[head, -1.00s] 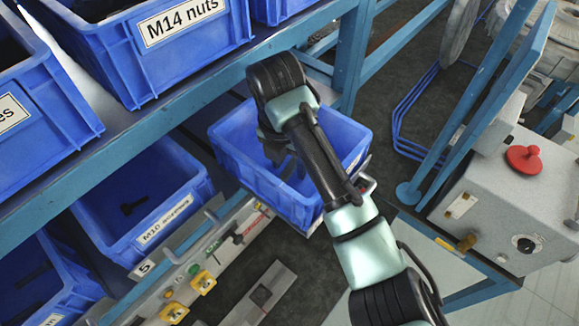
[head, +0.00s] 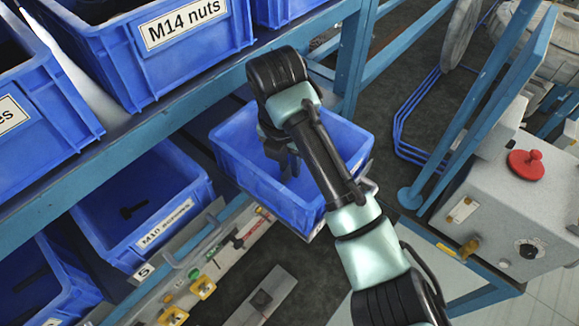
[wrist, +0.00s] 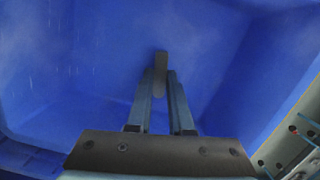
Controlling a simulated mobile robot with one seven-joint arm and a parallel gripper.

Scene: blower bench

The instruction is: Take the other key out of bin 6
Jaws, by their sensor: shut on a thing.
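The blue bin (head: 240,165) to the right of the bin tagged 5 fits bin 6; its own number is hidden behind my arm. My gripper (head: 284,166) points down into it. In the wrist view my gripper (wrist: 160,88) has its two fingers closed on a narrow grey piece, the key (wrist: 161,60), which sticks out past the fingertips. Blue bin walls and floor fill the view behind it. I cannot tell whether the key touches the floor. No second key shows in the bin.
The shelf beam (head: 190,110) and the M14 nuts bin (head: 110,65) stand above and left. The bin tagged 5 (head: 180,240) holds a dark bolt. A blue post (head: 355,50) stands close behind. A grey box with a red knob (head: 525,163) is at right.

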